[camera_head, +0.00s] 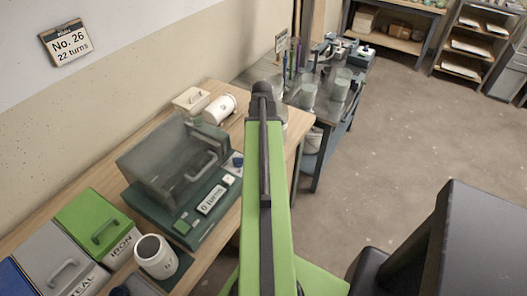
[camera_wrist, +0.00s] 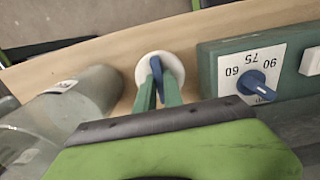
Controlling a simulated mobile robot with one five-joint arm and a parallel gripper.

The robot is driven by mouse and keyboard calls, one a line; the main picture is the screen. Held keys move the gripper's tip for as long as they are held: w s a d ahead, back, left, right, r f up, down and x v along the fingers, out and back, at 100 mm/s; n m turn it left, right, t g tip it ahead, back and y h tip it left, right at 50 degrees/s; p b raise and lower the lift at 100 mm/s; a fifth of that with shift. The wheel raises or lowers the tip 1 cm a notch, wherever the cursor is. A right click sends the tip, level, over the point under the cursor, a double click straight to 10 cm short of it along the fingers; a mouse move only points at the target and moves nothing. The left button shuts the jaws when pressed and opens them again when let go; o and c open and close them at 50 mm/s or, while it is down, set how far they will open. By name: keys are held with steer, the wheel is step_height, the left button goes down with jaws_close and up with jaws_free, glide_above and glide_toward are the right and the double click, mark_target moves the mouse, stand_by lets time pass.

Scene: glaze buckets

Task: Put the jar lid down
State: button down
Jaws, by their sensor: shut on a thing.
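The jar lid (camera_wrist: 146,62) shows in the wrist view as a round white disc over the wooden bench top. My gripper (camera_wrist: 158,78) is at the lid's middle with its fingers close together, shut on it. A dark blue upright part shows between the fingers. I cannot tell whether the lid touches the bench. In the head view my arm reaches over the bench and hides the gripper and lid. An open white jar (camera_head: 156,257) stands upright at the near end of the bench. Another white jar (camera_head: 219,109) lies tilted near the back.
A green machine (camera_head: 172,222) with a clear cover and "0 turns" display stands on the bench (camera_head: 222,255). Its blue dial (camera_wrist: 257,86) is right of my gripper. A grey cylinder (camera_wrist: 88,97) is to the left. Lidded bins (camera_head: 96,222) line the near left.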

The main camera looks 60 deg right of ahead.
step_height(320, 180, down, 4)
steer(key=b, duration=0.2)
steer(key=shift+r+b, duration=0.15)
steer(key=shift+b, duration=0.15)
steer(key=shift+r, duration=0.2)
steer(key=shift+f, duration=0.15)
steer(key=c, duration=1.5)
jaws_free()
steer(key=shift+o, duration=0.2)
step_height(320, 180, up, 13)
steer(key=p, duration=1.2)
steer(key=shift+f+p, duration=0.2)
steer(key=shift+p, duration=0.15)
steer(key=shift+f, duration=0.1)
